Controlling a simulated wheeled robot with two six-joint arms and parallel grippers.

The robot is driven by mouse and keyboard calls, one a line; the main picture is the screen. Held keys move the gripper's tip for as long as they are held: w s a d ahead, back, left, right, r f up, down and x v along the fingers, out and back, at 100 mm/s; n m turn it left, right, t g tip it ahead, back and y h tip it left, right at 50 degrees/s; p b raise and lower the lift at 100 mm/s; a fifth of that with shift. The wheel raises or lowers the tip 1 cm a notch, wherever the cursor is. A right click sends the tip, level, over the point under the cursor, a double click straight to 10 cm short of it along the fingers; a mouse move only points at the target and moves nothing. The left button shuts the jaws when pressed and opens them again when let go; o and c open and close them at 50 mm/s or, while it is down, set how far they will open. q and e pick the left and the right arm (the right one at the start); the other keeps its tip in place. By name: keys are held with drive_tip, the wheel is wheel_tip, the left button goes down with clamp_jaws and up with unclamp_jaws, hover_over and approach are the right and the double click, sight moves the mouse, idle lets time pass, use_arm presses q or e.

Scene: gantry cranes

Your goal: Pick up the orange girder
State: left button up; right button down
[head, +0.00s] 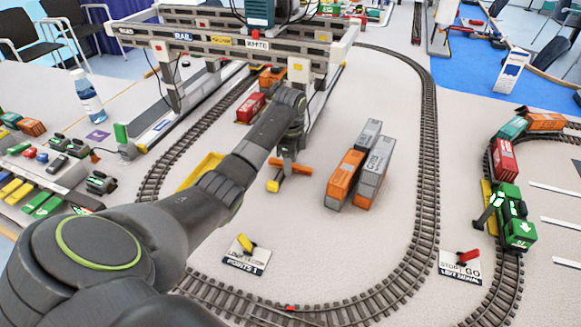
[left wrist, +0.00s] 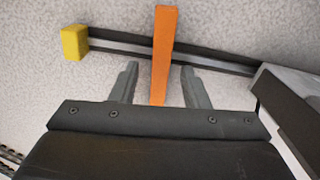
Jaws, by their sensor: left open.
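The orange girder (head: 300,169) lies below my left gripper (head: 288,160) in the head view, partly hidden by it. In the left wrist view the orange girder (left wrist: 164,45) runs lengthwise between the two fingers of my left gripper (left wrist: 159,68). The jaws are open, with a gap on each side of the girder. A dark rail (left wrist: 120,42) with a yellow block (left wrist: 75,42) at its end lies crosswise behind the girder. I cannot tell how high the fingers are above the girder. My right gripper is not in view.
A grey gantry crane (head: 212,45) stands behind the arm. Orange and grey containers (head: 365,168) stand to the right of the gripper. Track (head: 428,150) loops around the area, with a green locomotive (head: 515,215) at far right. A yellow lever plate (head: 246,254) is in front.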

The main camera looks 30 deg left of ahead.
use_arm(q)
clamp_jaws()
idle(0.3)
